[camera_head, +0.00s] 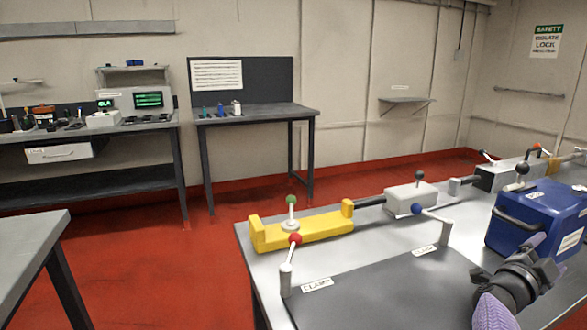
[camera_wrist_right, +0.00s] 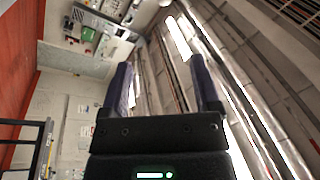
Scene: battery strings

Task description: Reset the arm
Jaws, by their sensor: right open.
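My right gripper (camera_head: 541,256) is at the lower right of the head view, in front of the blue box (camera_head: 537,220) and above the metal bench (camera_head: 262,277). Its forearm comes in from the bottom edge. In the right wrist view the two dark purple fingers (camera_wrist_right: 163,82) stand well apart with nothing between them. That view looks out at the walls and shelves, tilted, and no bench object lies near the fingertips. I cannot tell from the head view how far the gripper is from the box. My left gripper is in neither view.
The bench carries a yellow clamp fixture (camera_head: 310,229), a red-knobbed lever (camera_head: 295,239), a blue-knobbed lever (camera_head: 417,209), a grey block (camera_head: 405,198) and a dark mat (camera_head: 390,290). Another table (camera_head: 30,235) stands at the left. Red floor (camera_head: 150,270) lies clear between.

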